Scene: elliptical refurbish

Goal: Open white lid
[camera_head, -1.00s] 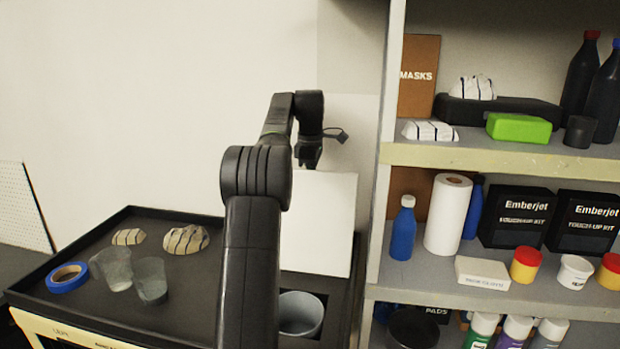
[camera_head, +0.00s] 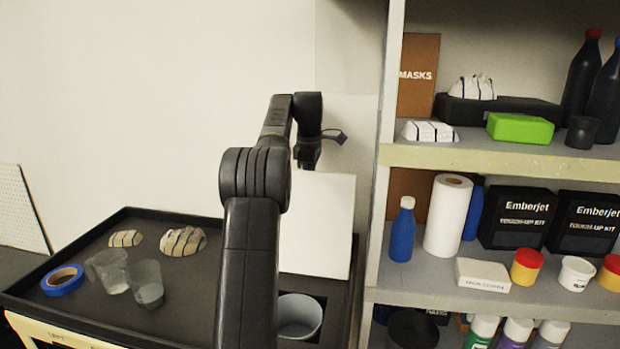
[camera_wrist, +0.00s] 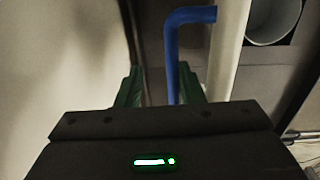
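The white lid (camera_head: 318,225) stands nearly upright at the right end of the black cart top, against the shelf unit. In the wrist view it shows edge-on as a pale strip (camera_wrist: 228,50). A blue bent handle (camera_wrist: 175,60) shows beside that strip. My gripper (camera_head: 307,155) is at the lid's top edge in the head view, its tips hidden behind the lid. In the wrist view its green fingers (camera_wrist: 160,88) are apart, with the lower end of the blue handle between or just beyond them. I see no firm grip on it.
A grey round container (camera_head: 299,316) sits in the opening below the lid. The cart tray (camera_head: 100,325) holds blue tape (camera_head: 62,280), two clear cups (camera_head: 148,284) and striped cloths (camera_head: 183,241). The loaded shelf unit (camera_head: 480,157) stands close on the right.

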